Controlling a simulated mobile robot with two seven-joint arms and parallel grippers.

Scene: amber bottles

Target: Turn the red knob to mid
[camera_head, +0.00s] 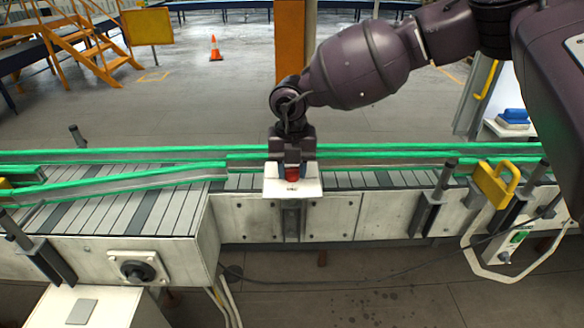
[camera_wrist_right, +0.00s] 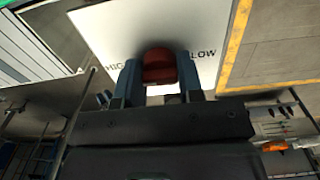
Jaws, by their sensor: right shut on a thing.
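The red knob (camera_head: 292,174) sits on a white panel (camera_head: 272,187) fixed to the near side of the conveyor in the head view. In the right wrist view the red knob (camera_wrist_right: 159,66) lies between the two fingers, and the panel (camera_wrist_right: 103,27) reads "HIG..." on the left and "LOW" on the right. A mid mark is not visible. My right gripper (camera_head: 292,165) is at the knob, with its fingers (camera_wrist_right: 160,84) shut on its sides. The knob's exact pointing direction is hidden by the gripper. My left gripper is not in view.
The conveyor (camera_head: 120,205) with green rails runs across the view. A black knob (camera_head: 137,270) is on its left front. A yellow padlock-shaped piece (camera_head: 494,184) and a cable are at right. An orange cone (camera_head: 215,48) stands on the far floor.

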